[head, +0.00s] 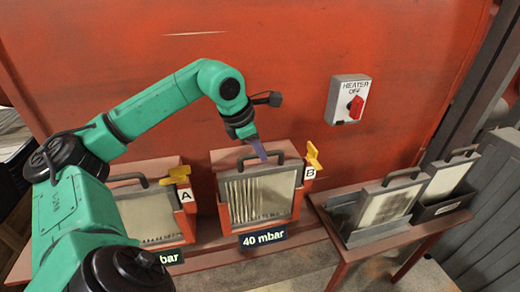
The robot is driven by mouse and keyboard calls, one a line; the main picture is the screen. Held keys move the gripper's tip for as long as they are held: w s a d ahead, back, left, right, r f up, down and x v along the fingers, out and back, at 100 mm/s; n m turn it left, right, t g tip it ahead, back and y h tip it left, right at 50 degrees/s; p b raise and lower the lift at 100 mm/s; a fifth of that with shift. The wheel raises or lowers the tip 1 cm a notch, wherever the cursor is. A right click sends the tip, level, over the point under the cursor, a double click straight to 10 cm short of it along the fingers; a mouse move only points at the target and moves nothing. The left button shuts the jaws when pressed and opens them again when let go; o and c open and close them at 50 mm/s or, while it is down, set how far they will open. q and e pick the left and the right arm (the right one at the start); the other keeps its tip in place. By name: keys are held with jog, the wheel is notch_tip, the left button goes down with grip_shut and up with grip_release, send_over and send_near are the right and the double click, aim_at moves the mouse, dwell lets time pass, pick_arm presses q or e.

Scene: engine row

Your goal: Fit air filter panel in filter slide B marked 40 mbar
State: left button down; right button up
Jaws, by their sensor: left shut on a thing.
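Filter slide B (224,212) is a red box on the wall ledge, with a "B" tag and a "40 mbar" plate (264,239) below it. A framed filter panel (262,197) with pale pleats, dark-streaked at the left, sits in it. Its dark handle (247,160) is at the top. My left gripper (261,154) reaches down from above and is shut on this handle. The jaws partly hide the grip. A yellow lever (314,157) at slide B's upper right stands tilted up. My right gripper is out of view.
Slide A (188,223), with its own panel (150,219) and yellow lever (177,174), is to the left, partly behind my arm. On the right table, one framed panel (386,208) leans in a grey holder and another (449,178) stands in a black bin (443,208). A heater switch box (347,99) is on the wall.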

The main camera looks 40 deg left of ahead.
pick_arm(q)
jog(key=c, duration=0.7)
grip_release()
jog(key=shift+c, duration=0.2)
jog(key=shift+s, duration=0.1)
jog(key=d+p+v, duration=0.1)
jog(key=p+v, duration=0.1)
jog(key=v, duration=1.2)
jog(key=shift+a+r, duration=0.3)
jog(key=shift+a, duration=0.2)
